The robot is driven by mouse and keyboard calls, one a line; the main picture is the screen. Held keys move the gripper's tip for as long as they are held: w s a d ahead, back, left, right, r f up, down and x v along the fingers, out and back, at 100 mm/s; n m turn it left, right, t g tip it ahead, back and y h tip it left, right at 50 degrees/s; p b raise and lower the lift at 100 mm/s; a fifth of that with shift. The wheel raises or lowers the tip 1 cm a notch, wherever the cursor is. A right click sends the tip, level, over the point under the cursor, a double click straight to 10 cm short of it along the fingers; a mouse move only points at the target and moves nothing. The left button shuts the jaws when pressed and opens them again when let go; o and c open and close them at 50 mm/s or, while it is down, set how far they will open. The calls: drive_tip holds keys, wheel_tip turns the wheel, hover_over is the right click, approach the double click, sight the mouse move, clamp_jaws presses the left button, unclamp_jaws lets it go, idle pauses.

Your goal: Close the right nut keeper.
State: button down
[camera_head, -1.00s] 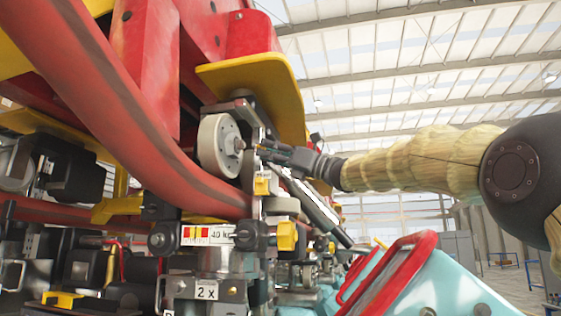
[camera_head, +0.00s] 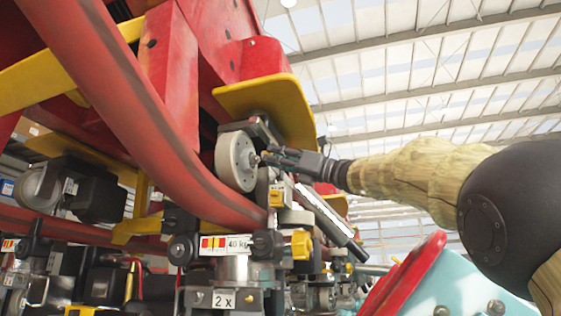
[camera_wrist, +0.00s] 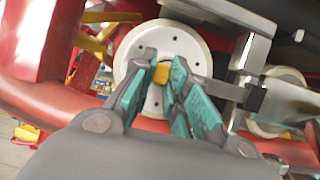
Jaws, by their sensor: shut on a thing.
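My gripper (camera_head: 268,158) is at the hub of a pale grey wheel (camera_head: 236,161) under the red and yellow coaster car. In the wrist view, the teal-padded fingers (camera_wrist: 163,82) close in on a small yellow piece (camera_wrist: 161,73) in front of the wheel's (camera_wrist: 133,52) centre. It looks like the nut keeper, and the fingers are shut on it. Whether the keeper is open or closed cannot be told. In the head view, the fingers hide this piece.
A curved red rail (camera_head: 135,105) passes left of the wheel. A yellow plate (camera_head: 268,105) overhangs it. A red-edged teal body (camera_head: 455,285) stands lower right.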

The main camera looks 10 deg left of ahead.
drive_tip(key=c, duration=1.5)
unclamp_jaws()
drive_tip(key=shift+s+r, duration=0.3)
drive_tip(key=shift+r, duration=0.2)
drive_tip(key=shift+c, duration=0.2)
drive_tip(key=shift+o, duration=0.8)
drive_tip(key=shift+s+a, duration=0.15)
drive_tip(key=shift+s, duration=0.15)
drive_tip(key=shift+w+f, duration=0.35)
drive_tip(key=shift+w, duration=0.1)
drive_tip(key=shift+s+d, duration=0.15)
drive_tip(key=shift+d, duration=0.2)
drive_tip(key=v, duration=1.1)
drive_tip(key=shift+d+f, duration=0.2)
drive_tip(key=shift+d, duration=0.05)
